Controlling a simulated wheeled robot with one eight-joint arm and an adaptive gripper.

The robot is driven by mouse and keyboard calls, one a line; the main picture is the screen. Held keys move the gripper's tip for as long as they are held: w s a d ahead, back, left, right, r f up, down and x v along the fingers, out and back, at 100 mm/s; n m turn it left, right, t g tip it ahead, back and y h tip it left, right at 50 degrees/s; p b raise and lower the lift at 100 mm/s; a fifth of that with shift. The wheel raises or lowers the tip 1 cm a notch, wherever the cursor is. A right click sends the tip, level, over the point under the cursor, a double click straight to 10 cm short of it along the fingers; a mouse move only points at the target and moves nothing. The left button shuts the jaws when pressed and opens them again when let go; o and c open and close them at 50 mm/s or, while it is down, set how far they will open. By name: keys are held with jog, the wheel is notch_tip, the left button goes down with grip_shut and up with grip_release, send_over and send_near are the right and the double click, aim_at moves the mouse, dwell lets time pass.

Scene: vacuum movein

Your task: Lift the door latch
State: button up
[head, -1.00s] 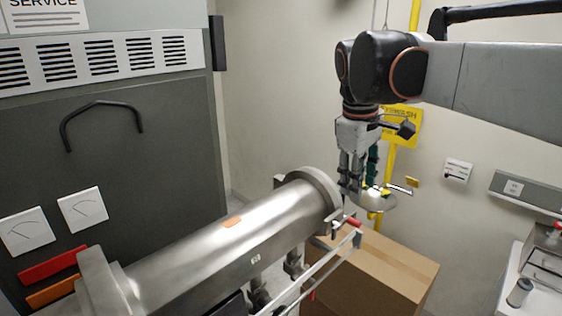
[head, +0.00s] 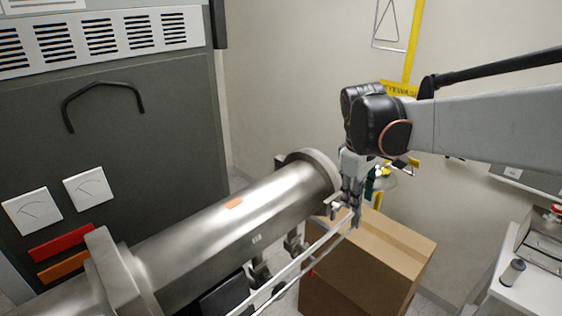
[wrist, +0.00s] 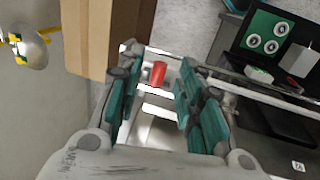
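The steel vacuum chamber (head: 270,215) lies across the front, with a thick round flange (head: 318,165) at its far end. My gripper (head: 353,222) points down beside this flange, over the ends of the pale rails. In the wrist view my gripper (wrist: 153,112) is open, its teal-padded fingers apart. A latch with a red grip (wrist: 158,74) shows in the gap between the fingers, near the tips. I cannot tell whether a finger touches it. In the head view the red grip is hidden behind my gripper.
A cardboard box (head: 385,262) stands on the floor below my gripper. An eyewash bowl (wrist: 25,48) is beyond it by the wall. Pale rails (head: 300,268) run along the chamber's right side. A grey cabinet (head: 150,170) fills the left.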

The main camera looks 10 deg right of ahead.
jog(key=shift+w+d+f, duration=0.1)
jog(key=shift+f, duration=0.65)
grip_shut()
